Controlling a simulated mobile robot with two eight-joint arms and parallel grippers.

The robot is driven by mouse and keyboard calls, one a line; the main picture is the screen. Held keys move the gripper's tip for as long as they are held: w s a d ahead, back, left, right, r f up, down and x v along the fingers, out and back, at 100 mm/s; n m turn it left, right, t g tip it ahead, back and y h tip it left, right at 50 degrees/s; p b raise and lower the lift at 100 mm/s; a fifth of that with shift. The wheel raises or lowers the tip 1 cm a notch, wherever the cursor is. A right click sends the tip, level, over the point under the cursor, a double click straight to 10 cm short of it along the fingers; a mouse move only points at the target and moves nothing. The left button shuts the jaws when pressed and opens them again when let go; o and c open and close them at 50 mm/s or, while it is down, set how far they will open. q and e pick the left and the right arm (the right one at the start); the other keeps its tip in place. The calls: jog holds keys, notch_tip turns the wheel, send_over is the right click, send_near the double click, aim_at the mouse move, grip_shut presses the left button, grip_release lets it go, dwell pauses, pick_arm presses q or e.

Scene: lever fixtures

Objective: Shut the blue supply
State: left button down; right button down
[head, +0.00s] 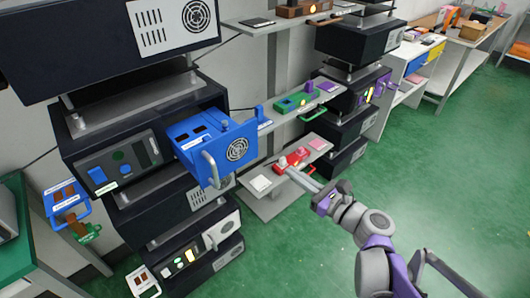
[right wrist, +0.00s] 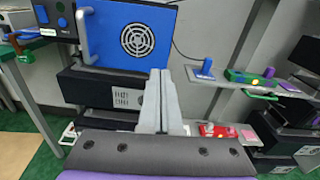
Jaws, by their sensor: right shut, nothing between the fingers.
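The blue supply (head: 238,130) is a blue box with a round fan grille and a pale handle on its front. It sticks out of a black rack unit at the left of the head view, so it stands pulled out. My right gripper (head: 290,172) is shut and empty, to the right of and below the blue front in the head view. Its two fingers (right wrist: 159,100) are together in the right wrist view. My left gripper is not in view.
Shelves right of the rack hold a green device (head: 296,102) and a red device (head: 292,160). A small blue lever (head: 260,114) stands near the green one. A second black rack (head: 345,128) stands behind. Green floor (head: 440,165) is open at the right.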

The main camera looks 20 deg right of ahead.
aim_at(228, 120)
jog(key=shift+m, duration=0.3)
jog(key=x, duration=1.4)
jog(key=shift+w+d+r, duration=0.15)
jog(key=shift+d+r, duration=0.2)
jog(key=shift+d, duration=0.05)
jog(key=shift+w+a, duration=0.1)
jog(key=shift+w, duration=0.15)
jog(key=x, duration=1.5)
jog(key=shift+w+r+p, duration=0.1)
jog(key=shift+w+p, duration=0.2)
jog(key=shift+p, duration=0.1)
jog(key=shift+w+r, duration=0.15)
